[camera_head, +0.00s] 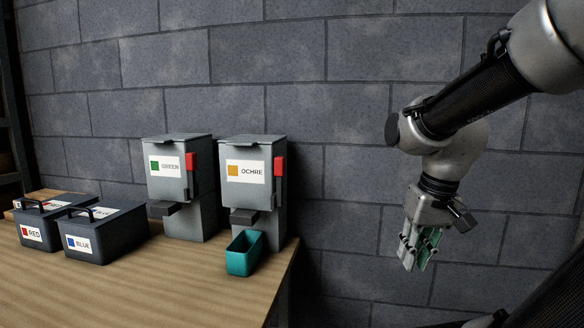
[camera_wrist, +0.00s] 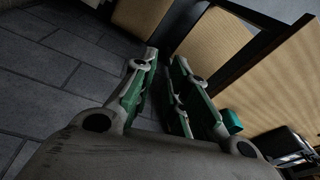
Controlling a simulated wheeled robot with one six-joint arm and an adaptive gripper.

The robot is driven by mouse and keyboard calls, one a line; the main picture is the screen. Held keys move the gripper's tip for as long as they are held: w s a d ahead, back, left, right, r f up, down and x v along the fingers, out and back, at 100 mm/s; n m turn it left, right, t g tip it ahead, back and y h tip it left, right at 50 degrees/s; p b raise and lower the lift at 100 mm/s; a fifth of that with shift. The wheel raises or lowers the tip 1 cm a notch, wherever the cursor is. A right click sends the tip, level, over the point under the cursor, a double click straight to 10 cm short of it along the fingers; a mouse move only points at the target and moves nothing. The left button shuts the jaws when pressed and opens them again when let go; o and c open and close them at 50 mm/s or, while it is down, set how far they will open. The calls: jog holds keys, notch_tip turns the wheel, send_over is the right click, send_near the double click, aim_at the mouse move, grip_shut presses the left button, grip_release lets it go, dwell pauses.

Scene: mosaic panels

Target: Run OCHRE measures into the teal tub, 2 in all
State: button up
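The teal tub (camera_head: 240,263) stands upright on the wooden table, under the dark spout (camera_head: 244,217) of the grey OCHRE dispenser (camera_head: 245,190). Its inside looks dark, and I cannot tell whether it holds anything. The OCHRE dispenser has a red-ended lever (camera_head: 279,166) on its right side. My gripper (camera_head: 416,262) hangs to the right of the table, clear of the dispenser and tub. In the wrist view my gripper (camera_wrist: 166,58) has a gap between its green-padded fingers, with nothing held. A small teal patch, likely the tub (camera_wrist: 232,121), shows beyond the right finger.
A GREEN dispenser (camera_head: 178,185) stands just left of the OCHRE one. Dark boxes labelled RED (camera_head: 35,234) and BLUE (camera_head: 103,238) sit at the table's left. A grey block wall (camera_head: 365,120) is behind. The table (camera_head: 165,285) is bare in front.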

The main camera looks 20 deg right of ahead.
aim_at(280, 182)
jog(key=w+a+f+m+y, duration=0.1)
jog(key=w, duration=0.1)
jog(key=w+a+f+m+y, duration=0.1)
jog(key=w+y, duration=0.1)
jog(key=w+a+f+m+y, duration=0.1)
jog(key=w+m, duration=0.1)
jog(key=shift+w+a+f+y, duration=0.1)
jog(key=shift+f+y, duration=0.05)
jog(key=shift+y, duration=0.15)
grip_shut()
jog(key=w+a+r+m+t+y, duration=0.1)
jog(key=w+r+m+t+y, duration=0.2)
jog(key=w, duration=0.7)
jog(key=w+a+r+m+t+y, duration=0.1)
jog(key=w+r+m+t+y, duration=0.2)
jog(key=w, duration=0.7)
jog(key=w+r+n+t, duration=0.2)
jog(key=w+r+t, duration=0.3)
jog(key=r, duration=0.3)
jog(key=shift+r+y, duration=0.15)
jog(key=shift+y, duration=0.15)
jog(key=shift+w+a, duration=0.1)
jog(key=shift+a, duration=0.05)
jog(key=w+a, duration=0.4)
jog(key=a, duration=0.4)
jog(key=shift+a, duration=0.2)
